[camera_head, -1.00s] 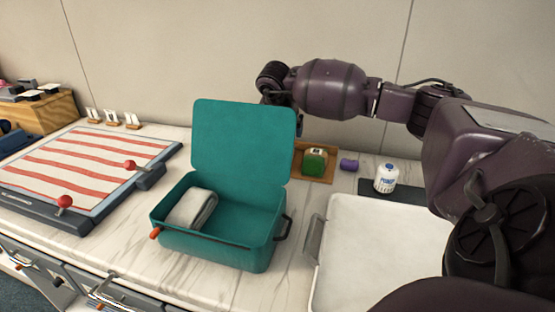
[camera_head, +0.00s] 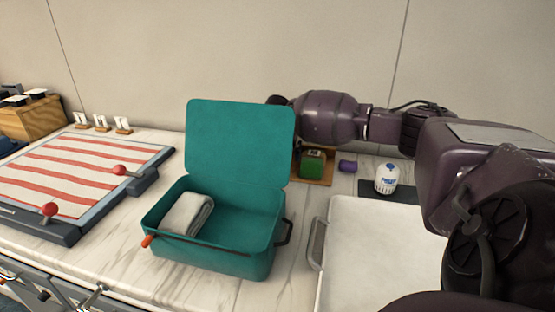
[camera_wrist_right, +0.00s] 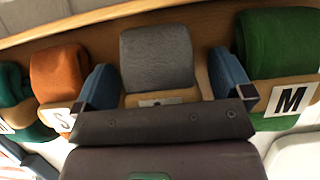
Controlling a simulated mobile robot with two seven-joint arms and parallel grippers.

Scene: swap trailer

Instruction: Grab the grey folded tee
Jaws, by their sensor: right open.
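The grey folded tee (camera_wrist_right: 157,58) shows in the right wrist view, standing in a wooden holder with a small tag in front of it. My right gripper (camera_wrist_right: 163,78) is open, with one blue finger on each side of the grey tee. I cannot tell whether the fingers touch it. In the head view the grey tee and my right fingers are hidden behind the raised teal case lid (camera_head: 240,140). My left gripper is not in view.
An orange tee (camera_wrist_right: 60,75) and a teal one stand left of the grey tee, and a green tee (camera_wrist_right: 280,45) tagged M stands right. The open teal case (camera_head: 215,255) holds a pale folded cloth (camera_head: 187,213). A white tray (camera_head: 375,250) lies right.

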